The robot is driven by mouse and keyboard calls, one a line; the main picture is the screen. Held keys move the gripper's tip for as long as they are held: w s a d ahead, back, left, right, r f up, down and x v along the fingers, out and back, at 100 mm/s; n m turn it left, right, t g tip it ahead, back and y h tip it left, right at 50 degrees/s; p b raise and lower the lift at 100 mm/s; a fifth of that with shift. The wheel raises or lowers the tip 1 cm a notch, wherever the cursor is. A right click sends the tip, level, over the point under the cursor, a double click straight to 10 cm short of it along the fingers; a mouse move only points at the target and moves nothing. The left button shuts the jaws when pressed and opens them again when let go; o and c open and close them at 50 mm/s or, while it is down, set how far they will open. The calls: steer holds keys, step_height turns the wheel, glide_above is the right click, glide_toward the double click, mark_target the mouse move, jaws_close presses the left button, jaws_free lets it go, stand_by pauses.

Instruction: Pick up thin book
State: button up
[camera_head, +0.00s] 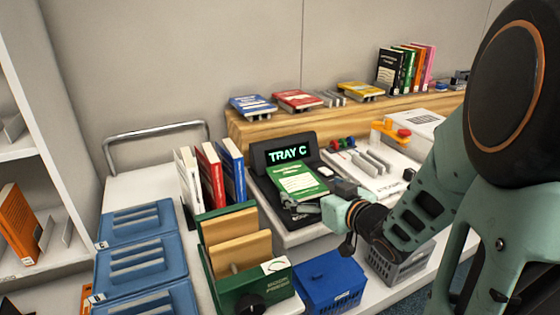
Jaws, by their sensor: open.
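A thin green book (297,178) lies tilted on a black device whose lit display (288,153) reads "TRAY C". My gripper (306,208) is open at the book's near edge, low over the front of the black device. Its fingers are small and dark here, and I cannot tell whether they touch the book or straddle its edge. My arm comes in from the right.
A green book press (245,285) and blue bin (342,282) stand in front, with a grey basket (398,264) right of them. Upright books (208,178) stand left of the display. Blue trays (143,262) fill the left. A wooden shelf (275,130) with books runs behind.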

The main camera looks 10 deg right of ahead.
mark_target(296, 179)
steer(key=x, duration=0.2)
steer(key=b+x, duration=0.1)
steer(key=x, duration=0.3)
steer(key=shift+w+d+f+b, duration=0.15)
steer(key=shift+d+f+b, duration=0.1)
steer(key=shift+b, duration=0.1)
steer(key=shift+w+a, duration=0.15)
steer(key=shift+w, duration=0.45)
steer(key=shift+c, duration=0.4)
steer(key=c, duration=1.1)
steer(key=shift+c, duration=0.3)
steer(key=shift+r, duration=0.2)
